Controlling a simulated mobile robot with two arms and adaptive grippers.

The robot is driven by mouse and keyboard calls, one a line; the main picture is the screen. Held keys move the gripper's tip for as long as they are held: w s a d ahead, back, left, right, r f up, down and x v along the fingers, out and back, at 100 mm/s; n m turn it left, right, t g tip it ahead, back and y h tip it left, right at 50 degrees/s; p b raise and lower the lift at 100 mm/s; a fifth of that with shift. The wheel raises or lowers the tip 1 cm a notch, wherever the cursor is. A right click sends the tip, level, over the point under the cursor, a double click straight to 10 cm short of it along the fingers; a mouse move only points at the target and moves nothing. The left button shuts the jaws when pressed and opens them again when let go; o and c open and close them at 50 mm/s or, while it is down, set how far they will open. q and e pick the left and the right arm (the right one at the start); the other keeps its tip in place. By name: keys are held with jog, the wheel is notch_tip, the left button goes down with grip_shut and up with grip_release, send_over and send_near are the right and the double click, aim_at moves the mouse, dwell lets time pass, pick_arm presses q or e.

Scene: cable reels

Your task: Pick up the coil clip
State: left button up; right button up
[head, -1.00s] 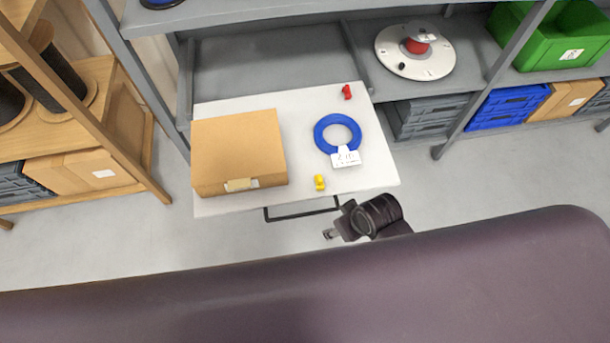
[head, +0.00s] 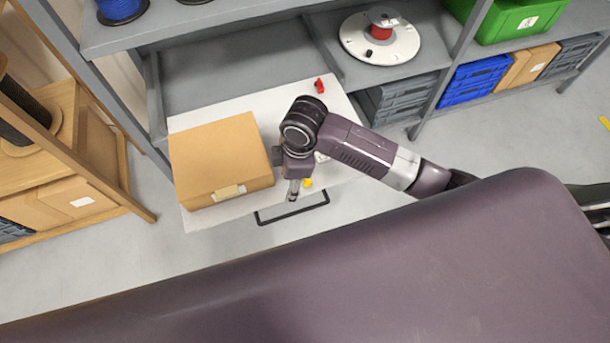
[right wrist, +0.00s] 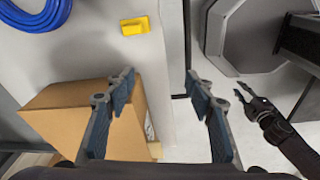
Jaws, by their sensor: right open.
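A small yellow clip (head: 308,183) lies on the white drawer board (head: 200,218) near its front edge. It also shows in the right wrist view (right wrist: 135,26), above the gap between the fingers. A small red clip (head: 319,86) lies at the board's back right. My right gripper (head: 293,194) is over the front of the board, just left of the yellow clip in the head view. In the right wrist view its fingers (right wrist: 162,92) are apart and empty. My left gripper (right wrist: 243,92) shows at the right of that view, its fingers apart.
A cardboard box (head: 220,160) stands on the board's left, close beside my right gripper. A blue cable coil (right wrist: 40,15) is hidden by my arm in the head view. The drawer's black handle (head: 292,212) juts out in front. A white reel (head: 380,38) sits on the shelf.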

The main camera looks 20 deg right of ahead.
jog(key=w+d, duration=0.1)
jog(key=w+d+r+n+h, duration=0.1)
jog(key=d, duration=0.1)
jog(key=w+d+n, duration=0.1)
jog(key=shift+d+r+g+h, duration=0.15)
jog(key=shift+d+g+h, duration=0.1)
jog(key=shift+g+h, duration=0.05)
jog(key=f, duration=0.7)
jog(key=shift+w+d+f, duration=0.2)
jog(key=shift+d+f, duration=0.1)
jog(key=shift+f, duration=0.05)
jog(key=shift+c, duration=0.3)
jog(key=c, duration=0.9)
